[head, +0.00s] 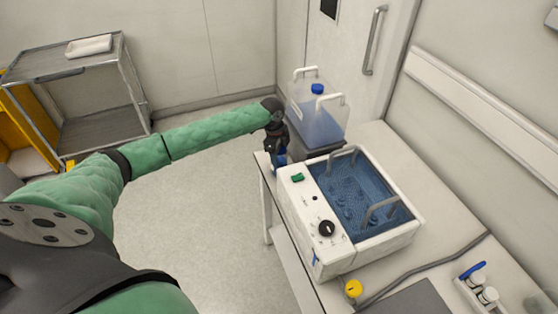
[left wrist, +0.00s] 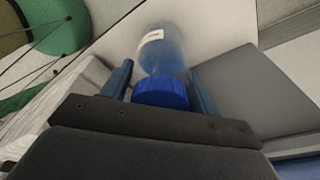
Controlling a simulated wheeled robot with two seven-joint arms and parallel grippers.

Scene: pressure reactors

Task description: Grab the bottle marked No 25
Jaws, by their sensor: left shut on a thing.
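My left gripper (head: 280,155) reaches over the table at the corner between the water bath and the large container. In the left wrist view its two blue fingers (left wrist: 160,92) stand on either side of a bottle with a blue cap (left wrist: 161,93), and it is shut on that bottle. The bottle (left wrist: 163,52) is clear to bluish and carries a white label; the writing on it is too small to read. In the head view the bottle is mostly hidden by the gripper. My right gripper is not in view.
A white water bath (head: 300,215) with raised metal handles stands close to the gripper. The floor (head: 190,210) left of the table is clear.

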